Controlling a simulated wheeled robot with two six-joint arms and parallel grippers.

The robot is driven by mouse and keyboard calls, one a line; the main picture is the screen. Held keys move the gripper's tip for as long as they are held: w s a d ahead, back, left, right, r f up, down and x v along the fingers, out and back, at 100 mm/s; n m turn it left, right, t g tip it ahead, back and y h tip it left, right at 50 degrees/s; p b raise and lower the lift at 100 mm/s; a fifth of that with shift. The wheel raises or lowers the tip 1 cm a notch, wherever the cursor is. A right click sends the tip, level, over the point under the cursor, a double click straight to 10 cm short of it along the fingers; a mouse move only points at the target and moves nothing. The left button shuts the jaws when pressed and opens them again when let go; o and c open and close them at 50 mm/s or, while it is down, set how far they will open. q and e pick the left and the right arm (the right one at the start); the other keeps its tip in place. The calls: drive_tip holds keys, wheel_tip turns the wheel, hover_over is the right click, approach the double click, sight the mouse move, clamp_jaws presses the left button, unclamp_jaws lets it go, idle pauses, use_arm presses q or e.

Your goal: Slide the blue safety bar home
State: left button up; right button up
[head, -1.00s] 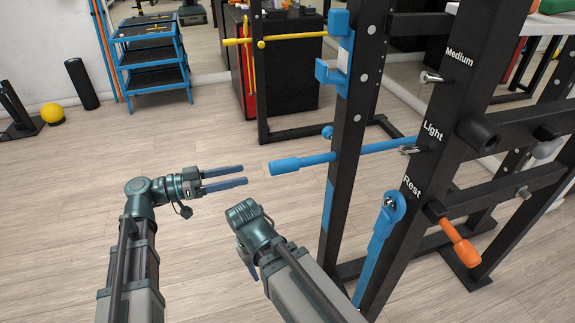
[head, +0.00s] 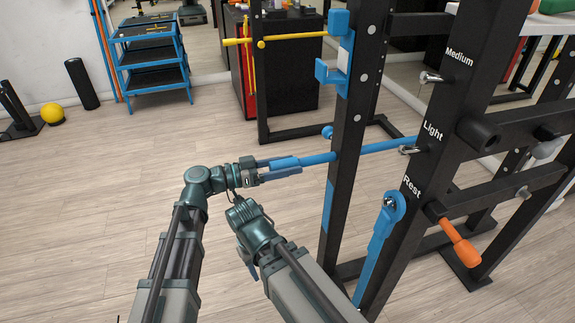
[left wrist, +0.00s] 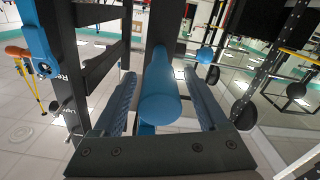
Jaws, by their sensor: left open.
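The blue safety bar (head: 350,151) runs through the black rack uprights at the height of the "Light" label, with its thick handle sticking out to the left. My left gripper (head: 278,168) is open, with its two fingers on either side of the handle. In the left wrist view the handle (left wrist: 160,92) lies between the open fingers, with gaps showing beside it. The front upright (head: 345,150) and the labelled upright (head: 420,150) carry the bar.
A blue strap-like arm (head: 380,240) hangs from the labelled upright, with an orange handle (head: 459,243) to its right. Blue hooks (head: 332,75) sit above the bar. A blue cart (head: 150,62) stands at the back left.

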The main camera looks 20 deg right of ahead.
use_arm(q)
drive_tip(key=shift+d, duration=0.1)
drive_tip(key=shift+c, duration=0.2)
clamp_jaws()
idle(1.3)
